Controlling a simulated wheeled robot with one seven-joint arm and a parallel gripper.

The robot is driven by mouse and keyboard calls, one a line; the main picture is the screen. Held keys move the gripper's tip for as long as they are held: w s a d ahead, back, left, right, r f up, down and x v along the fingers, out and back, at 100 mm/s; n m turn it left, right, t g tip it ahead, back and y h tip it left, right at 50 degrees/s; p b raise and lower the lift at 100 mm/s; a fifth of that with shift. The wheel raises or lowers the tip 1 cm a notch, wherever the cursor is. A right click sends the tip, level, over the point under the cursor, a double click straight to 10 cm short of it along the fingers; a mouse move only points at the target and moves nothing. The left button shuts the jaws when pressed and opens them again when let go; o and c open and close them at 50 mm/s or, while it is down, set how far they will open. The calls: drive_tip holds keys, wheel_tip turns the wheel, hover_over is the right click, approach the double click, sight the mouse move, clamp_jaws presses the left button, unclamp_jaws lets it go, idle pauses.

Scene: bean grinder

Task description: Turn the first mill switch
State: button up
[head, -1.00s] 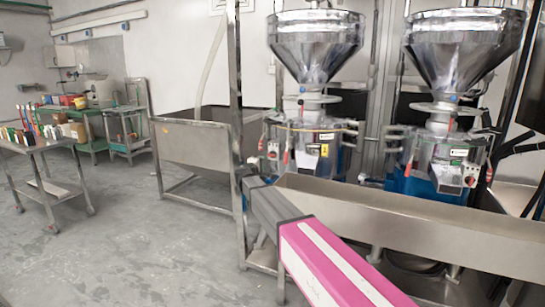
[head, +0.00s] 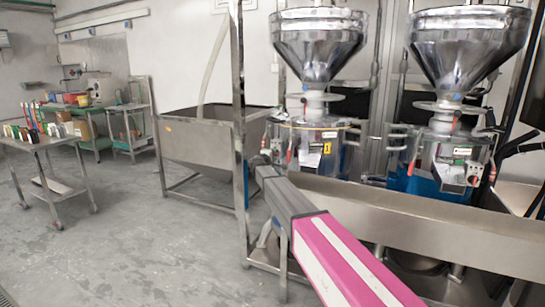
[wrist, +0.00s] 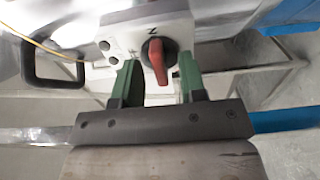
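The first mill (head: 308,135) is the left one, a steel body under a large hopper. In the wrist view its pale switch box (wrist: 183,38) carries a red knob (wrist: 158,62) on a dark round base, tilted slightly from upright. My gripper (wrist: 158,66) has two green fingers, open, one on each side of the knob with visible gaps. The fingertips are close to the box face; I cannot tell whether they touch it. In the head view my arm reaches toward the box, and the fingers cannot be made out.
A second mill (head: 450,155) stands to the right. A long steel trough (head: 420,215) runs in front of both mills. A steel post (head: 238,120) and a steel bin (head: 195,140) are left of the first mill.

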clamp_jaws()
drive_tip(key=shift+n, duration=8.9)
